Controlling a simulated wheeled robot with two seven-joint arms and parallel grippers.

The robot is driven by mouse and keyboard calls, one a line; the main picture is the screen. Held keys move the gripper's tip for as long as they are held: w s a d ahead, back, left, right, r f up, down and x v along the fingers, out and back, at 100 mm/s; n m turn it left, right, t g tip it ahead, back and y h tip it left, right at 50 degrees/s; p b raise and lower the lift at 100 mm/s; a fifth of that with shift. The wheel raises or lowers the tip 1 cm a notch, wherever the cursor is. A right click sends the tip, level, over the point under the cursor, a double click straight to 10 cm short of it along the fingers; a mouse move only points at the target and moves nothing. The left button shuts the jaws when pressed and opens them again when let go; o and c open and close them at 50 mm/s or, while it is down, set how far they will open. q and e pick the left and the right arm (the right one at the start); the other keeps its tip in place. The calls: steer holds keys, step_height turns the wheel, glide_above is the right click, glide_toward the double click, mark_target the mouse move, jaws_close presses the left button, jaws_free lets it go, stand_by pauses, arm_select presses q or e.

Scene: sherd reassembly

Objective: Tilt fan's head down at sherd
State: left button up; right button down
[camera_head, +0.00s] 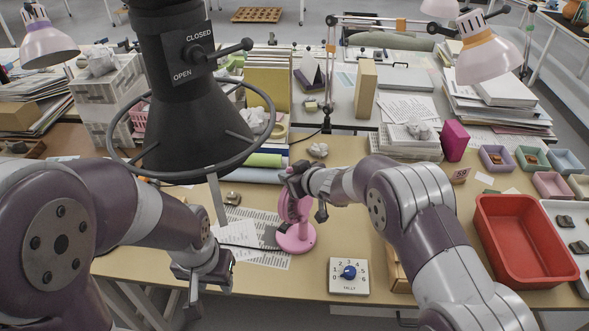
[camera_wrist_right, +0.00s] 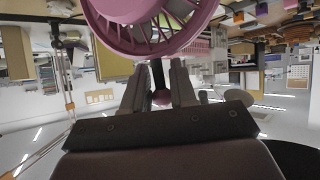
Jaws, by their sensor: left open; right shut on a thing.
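The pink desk fan (camera_head: 296,236) stands on its round base on the table. My right gripper (camera_head: 291,181) is at the fan's head and partly hides it. In the right wrist view the fan's caged head (camera_wrist_right: 150,30) fills the top, and my right gripper (camera_wrist_right: 161,90) is shut on a small part at the head, which its fingers mostly hide. A small brown sherd (camera_head: 232,198) lies by the printed sheets, left of the fan. My left gripper (camera_head: 194,284) is open and empty near the table's front edge, apart from fan and sherd.
A black extraction hood (camera_head: 190,110) with a ring hangs above the table's left part. A dial box (camera_head: 349,276) stands right of the fan's base. A red tray (camera_head: 484,262) lies further right. Stacked books and papers line the back.

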stand_by(0.3)
steer(key=c, duration=1.2)
jaws_free()
steer(key=shift+f, duration=0.1)
steer(key=v, duration=1.2)
steer(key=shift+s+d+r+b, duration=0.2)
steer(key=shift+b, duration=0.1)
steer(key=s+d+f+m+g+h, duration=0.2)
steer(key=s+d+f+g+h, duration=0.15)
steer(key=s+d, duration=0.35)
steer(key=s+d+f+m+g+h, duration=0.2)
steer(key=s+d+f+m+h, duration=0.15)
steer(key=s+d, duration=0.4)
steer(key=s+d+r+m+g, duration=0.2)
steer(key=s+d+m, duration=0.1)
steer(key=s, duration=0.6)
steer(key=shift+d+r, duration=0.2)
steer(key=shift+d, duration=0.2)
